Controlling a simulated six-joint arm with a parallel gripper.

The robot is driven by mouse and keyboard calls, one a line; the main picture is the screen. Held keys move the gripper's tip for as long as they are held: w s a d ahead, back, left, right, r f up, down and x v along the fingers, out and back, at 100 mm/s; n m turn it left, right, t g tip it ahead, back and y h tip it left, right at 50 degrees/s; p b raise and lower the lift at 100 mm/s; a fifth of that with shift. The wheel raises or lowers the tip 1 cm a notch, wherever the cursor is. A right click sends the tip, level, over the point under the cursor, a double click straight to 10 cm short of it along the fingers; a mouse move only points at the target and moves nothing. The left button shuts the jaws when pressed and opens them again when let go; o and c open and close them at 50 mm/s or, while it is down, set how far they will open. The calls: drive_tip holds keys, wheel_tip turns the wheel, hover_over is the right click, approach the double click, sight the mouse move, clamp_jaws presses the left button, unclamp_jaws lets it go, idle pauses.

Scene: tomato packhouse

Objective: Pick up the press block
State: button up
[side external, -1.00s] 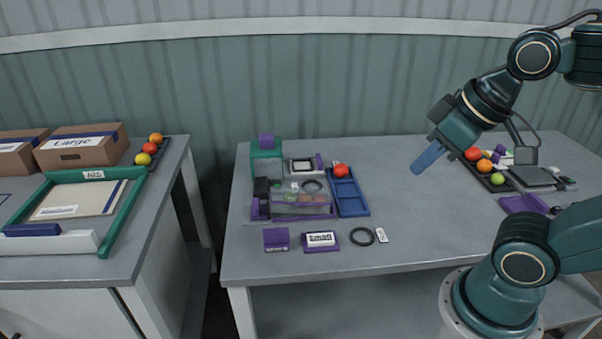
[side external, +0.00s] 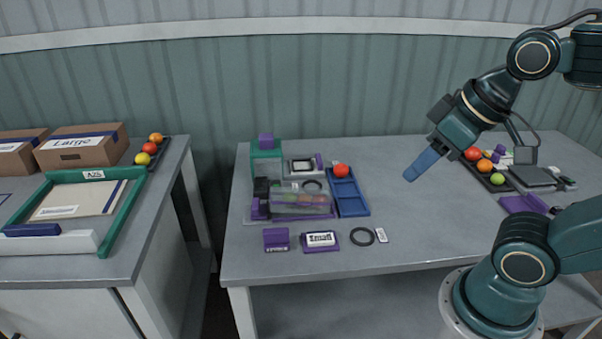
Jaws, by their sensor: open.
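I cannot tell for sure which thing is the press block. A purple block (side external: 276,239) with a small pale label sits at the front left of the grey table. Another purple block (side external: 266,140) tops a green upright frame (side external: 254,163) at the back left. My gripper (side external: 410,176) is open and empty, its blue fingers seen edge-on, in the air to the right of both blocks and well apart from them.
A clear box (side external: 302,203) with reddish contents stands before the frame. A blue tray (side external: 349,199), a tomato (side external: 341,171), a "Small" label plate (side external: 320,241), a black ring (side external: 362,237) and a white tag (side external: 382,235) lie near. The table's middle (side external: 430,220) is clear.

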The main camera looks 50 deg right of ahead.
drive_tip(key=n+g+y, duration=0.2)
drive_tip(key=n+y, duration=0.1)
drive_tip(key=n, duration=0.6)
hover_over(277, 230)
drive_tip(key=s+d, duration=0.3)
wheel_tip(277, 230, down, 16)
drive_tip(key=f, duration=0.1)
drive_tip(key=shift+s+d+r, duration=0.1)
drive_tip(key=shift+d+r, duration=0.1)
drive_tip(key=shift+r, duration=0.05)
drive_tip(key=shift+f, duration=0.1)
drive_tip(key=shift+x, duration=4.2)
drive_tip(key=shift+s+a+f, duration=0.1)
drive_tip(key=shift+s+a, duration=0.05)
drive_tip(key=shift+x, duration=2.5)
drive_tip(key=shift+s, duration=0.2)
